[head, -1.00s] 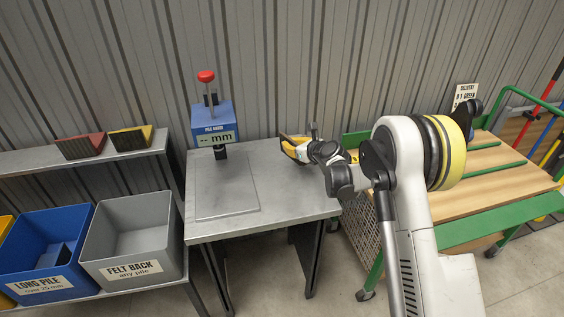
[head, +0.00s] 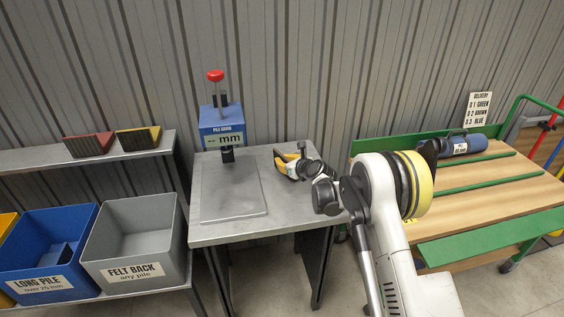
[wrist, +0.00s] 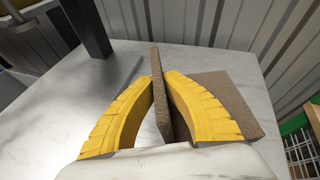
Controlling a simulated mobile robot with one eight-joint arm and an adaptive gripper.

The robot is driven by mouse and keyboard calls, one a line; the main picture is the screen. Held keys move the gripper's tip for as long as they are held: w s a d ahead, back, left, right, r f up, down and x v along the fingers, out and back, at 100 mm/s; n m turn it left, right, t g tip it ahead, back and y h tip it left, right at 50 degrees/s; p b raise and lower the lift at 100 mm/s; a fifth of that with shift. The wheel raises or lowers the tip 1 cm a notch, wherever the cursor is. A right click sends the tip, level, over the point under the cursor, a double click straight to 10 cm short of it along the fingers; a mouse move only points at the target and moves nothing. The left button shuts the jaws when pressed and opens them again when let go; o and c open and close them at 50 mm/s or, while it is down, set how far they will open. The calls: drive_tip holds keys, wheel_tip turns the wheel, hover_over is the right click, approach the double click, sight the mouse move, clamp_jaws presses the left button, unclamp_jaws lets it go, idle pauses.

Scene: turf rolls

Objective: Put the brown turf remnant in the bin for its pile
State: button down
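The brown turf remnant (wrist: 158,100) shows in the wrist view as a thin upright panel between my yellow fingers, with a broader brown face (wrist: 228,100) behind the right finger. Whether the two are joined is hidden. My gripper (wrist: 161,82) is shut on the upright panel, low over the grey table. Bins on the left include a blue one marked LONG PILE, over 25 mm (head: 38,284), and a grey one marked FELT BACK, any pile (head: 134,272).
A blue pile gauge (head: 222,128) with a red knob stands on the grey table (head: 270,218); its display shows dashes. A yellow bin (head: 5,235) is partly cut off. A cart (head: 490,205) stands right.

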drive_tip(key=shift+f, duration=0.25)
drive_tip(key=c, duration=1.6)
unclamp_jaws()
drive_tip(key=shift+r, duration=0.1)
drive_tip(key=shift+s+d+r, duration=0.1)
drive_tip(key=shift+r, duration=0.2)
drive_tip(key=p+v, duration=0.3)
drive_tip(key=v, duration=0.8)
drive_tip(key=shift+s+d+r, duration=0.1)
drive_tip(key=shift+s+d, duration=0.1)
drive_tip(key=shift+s, duration=0.1)
